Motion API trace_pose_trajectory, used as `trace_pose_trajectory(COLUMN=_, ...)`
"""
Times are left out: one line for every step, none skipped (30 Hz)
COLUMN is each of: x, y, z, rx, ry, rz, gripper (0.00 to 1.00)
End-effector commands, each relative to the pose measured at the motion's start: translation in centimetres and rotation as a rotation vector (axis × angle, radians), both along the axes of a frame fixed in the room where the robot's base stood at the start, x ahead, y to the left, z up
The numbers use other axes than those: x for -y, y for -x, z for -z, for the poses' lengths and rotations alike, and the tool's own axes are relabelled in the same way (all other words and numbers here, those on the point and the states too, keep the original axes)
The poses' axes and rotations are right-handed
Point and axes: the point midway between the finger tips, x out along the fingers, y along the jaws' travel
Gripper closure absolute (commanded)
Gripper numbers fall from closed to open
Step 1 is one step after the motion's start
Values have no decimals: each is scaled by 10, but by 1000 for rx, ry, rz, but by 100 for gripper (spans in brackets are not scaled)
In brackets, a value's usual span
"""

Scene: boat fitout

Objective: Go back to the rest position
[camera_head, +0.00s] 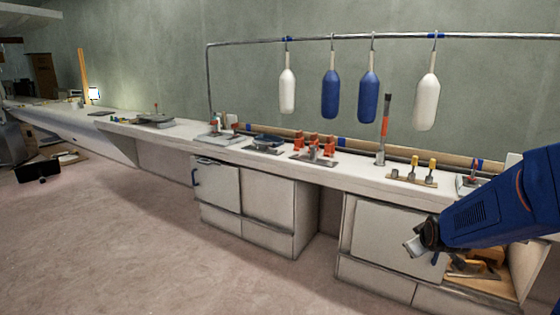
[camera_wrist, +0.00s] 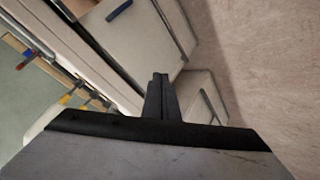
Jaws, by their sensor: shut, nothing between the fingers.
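My blue arm reaches in from the right edge of the head view. My gripper (camera_head: 412,247) is in front of the right-hand cabinet, below the counter's edge. In the wrist view the two dark fingers of the gripper (camera_wrist: 160,80) are together, with nothing between them. The wrist view is tilted and shows pale cabinet fronts and the floor past the fingers.
A long white counter (camera_head: 345,178) carries orange fittings (camera_head: 315,142) and several small tools. Two white and two blue fenders (camera_head: 368,96) hang from a rail (camera_head: 260,42). An open compartment (camera_head: 505,280) holds tools at lower right. The floor (camera_head: 130,245) at left is largely clear.

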Motion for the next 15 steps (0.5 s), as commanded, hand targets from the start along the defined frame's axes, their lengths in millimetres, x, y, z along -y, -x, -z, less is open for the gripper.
trace_pose_trajectory(x=-10, y=12, z=-9, rx=-7, ry=-20, rz=6, gripper=100)
trace_pose_trajectory(x=-16, y=19, z=-13, rx=-15, ry=-35, rz=12, gripper=100)
trace_pose_trajectory(x=-22, y=28, z=-17, rx=-26, ry=-53, rz=20, gripper=100)
trace_pose_trajectory(x=-27, y=36, z=-20, rx=-36, ry=-67, rz=26, gripper=100)
trace_pose_trajectory(x=-32, y=43, z=-23, rx=-44, ry=-80, rz=32, gripper=100)
trace_pose_trajectory(x=-39, y=53, z=-28, rx=-55, ry=-98, rz=40, gripper=100)
trace_pose_trajectory(x=-44, y=61, z=-30, rx=-64, ry=-112, rz=47, gripper=100)
trace_pose_trajectory(x=-48, y=68, z=-34, rx=-71, ry=-124, rz=54, gripper=100)
trace_pose_trajectory(x=-55, y=79, z=-37, rx=-84, ry=-142, rz=62, gripper=100)
trace_pose_trajectory(x=-59, y=87, z=-39, rx=-93, ry=-153, rz=69, gripper=100)
trace_pose_trajectory(x=-64, y=95, z=-42, rx=-101, ry=-166, rz=76, gripper=100)
trace_pose_trajectory(x=-70, y=107, z=-45, rx=-114, ry=-182, rz=85, gripper=100)
trace_pose_trajectory(x=-74, y=115, z=-47, rx=-123, ry=-195, rz=92, gripper=100)
trace_pose_trajectory(x=-78, y=124, z=-49, rx=-133, ry=-207, rz=98, gripper=100)
trace_pose_trajectory(x=-84, y=136, z=-52, rx=-145, ry=-222, rz=108, gripper=100)
